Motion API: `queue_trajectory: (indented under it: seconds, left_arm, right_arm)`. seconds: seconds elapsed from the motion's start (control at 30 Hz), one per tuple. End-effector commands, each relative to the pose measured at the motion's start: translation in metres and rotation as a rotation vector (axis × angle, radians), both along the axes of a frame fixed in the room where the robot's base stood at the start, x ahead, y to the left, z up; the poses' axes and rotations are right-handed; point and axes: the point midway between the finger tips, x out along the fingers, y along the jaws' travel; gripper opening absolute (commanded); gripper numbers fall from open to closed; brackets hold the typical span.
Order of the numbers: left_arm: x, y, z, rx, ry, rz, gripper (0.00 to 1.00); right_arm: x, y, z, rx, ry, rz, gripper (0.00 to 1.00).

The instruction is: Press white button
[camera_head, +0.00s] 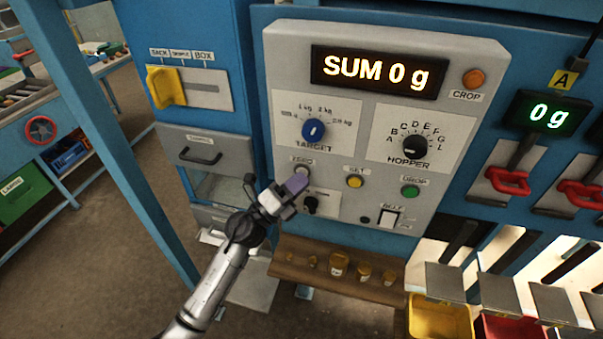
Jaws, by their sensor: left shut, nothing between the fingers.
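The white button (302,171) sits under the ZERO label on the grey control panel (335,204), partly hidden by my gripper tip. My left gripper (296,182) comes up from below with its fingers shut and empty. Its tip is right at the button's lower left edge in the picture; I cannot tell whether it touches. My right gripper is not in view.
The panel also has a blue TARGET knob (313,130), black HOPPER knob (415,146), yellow SET button (355,181), green DROP button (410,191) and orange CROP button (473,79). Weights stand on a brown shelf (300,273).

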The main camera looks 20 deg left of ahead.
Motion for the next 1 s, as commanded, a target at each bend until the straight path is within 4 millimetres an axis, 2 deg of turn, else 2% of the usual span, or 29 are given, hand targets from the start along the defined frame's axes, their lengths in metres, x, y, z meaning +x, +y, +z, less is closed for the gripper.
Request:
queue_trajectory:
  seconds: [1.0]
  left_arm:
    - [-0.022,-0.001,0.001,0.0,0.001,0.0,0.0]
  right_arm:
    - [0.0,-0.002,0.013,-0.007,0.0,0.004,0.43]
